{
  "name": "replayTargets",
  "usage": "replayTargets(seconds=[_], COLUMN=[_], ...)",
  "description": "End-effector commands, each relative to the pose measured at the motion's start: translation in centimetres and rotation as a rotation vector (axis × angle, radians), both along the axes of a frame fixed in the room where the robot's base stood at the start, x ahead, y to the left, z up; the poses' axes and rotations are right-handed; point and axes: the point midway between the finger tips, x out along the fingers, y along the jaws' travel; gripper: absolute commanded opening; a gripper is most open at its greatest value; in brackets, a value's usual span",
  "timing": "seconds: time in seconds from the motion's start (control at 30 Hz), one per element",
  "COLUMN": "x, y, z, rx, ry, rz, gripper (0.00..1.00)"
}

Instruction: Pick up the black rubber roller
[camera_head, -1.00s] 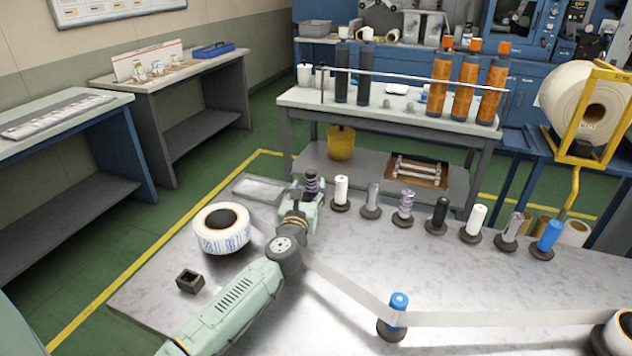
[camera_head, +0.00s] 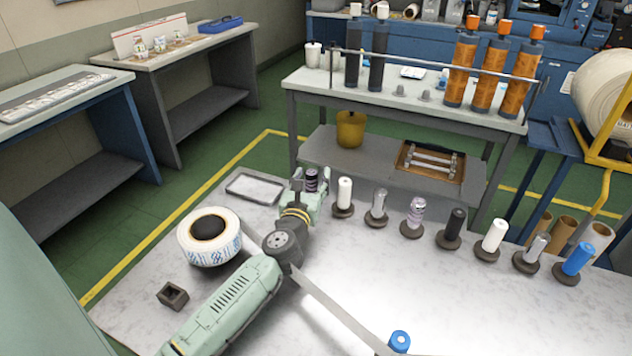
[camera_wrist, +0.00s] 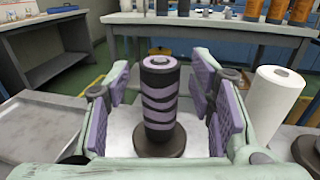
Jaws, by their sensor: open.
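A black roller with purple spiral bands stands upright on a round dark base in the wrist view (camera_wrist: 160,100); its top also shows in the head view (camera_head: 311,181). My gripper (camera_head: 311,186) is open around it, with a purple-padded finger on each side. In the wrist view, my gripper (camera_wrist: 158,88) shows gaps between the pads and the roller. A plain black roller (camera_head: 453,223) stands on its own base farther right in the row, away from my gripper.
A white roller (camera_head: 344,191) stands close to the right of my gripper. Several more rollers continue rightward. A shallow grey tray (camera_head: 256,188) lies to the left. A label roll (camera_head: 209,237) and a small dark square block (camera_head: 172,296) lie near my arm. The front right tabletop is mostly clear.

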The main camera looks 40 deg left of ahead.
Motion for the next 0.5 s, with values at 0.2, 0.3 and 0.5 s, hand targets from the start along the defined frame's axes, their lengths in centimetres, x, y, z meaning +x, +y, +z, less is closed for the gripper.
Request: replayTargets(seconds=[0.2,0.3,0.5], x=[-0.19,-0.18,-0.17], y=[-0.04,-0.05,-0.04], z=[-0.02,-0.02,-0.02], rx=[0.000,0.000,0.000], ry=[0.000,0.000,0.000], rz=[0.000,0.000,0.000], gripper=[0.49,0.49,0.37])
